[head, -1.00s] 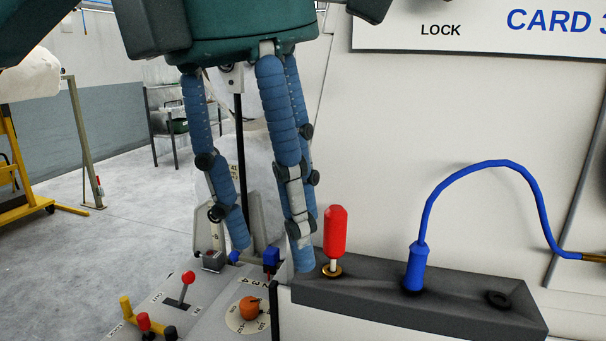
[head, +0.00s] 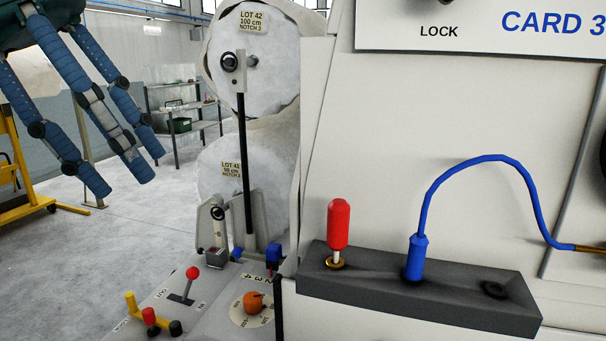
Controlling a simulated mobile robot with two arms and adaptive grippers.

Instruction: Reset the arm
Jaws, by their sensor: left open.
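My left gripper (head: 125,172) is open and empty at the upper left of the head view. Its blue segmented fingers hang down and spread apart, clear of the panel. My right gripper is not in view. The machine (head: 400,130) marked "CARD 3" fills the right side. A dark grey block (head: 455,298) on its front carries an upright red handle (head: 339,224) and a blue plug (head: 416,258) with a curved blue cable. An empty round socket (head: 494,290) is at the block's right end.
A control panel (head: 215,315) at the bottom has a red-knobbed lever (head: 192,273), an orange dial (head: 253,302) and a yellow handle (head: 131,301). Two white rolls stand behind it, the upper one (head: 275,75) labelled LOT 42. A yellow frame (head: 18,165) stands at left. Floor between is clear.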

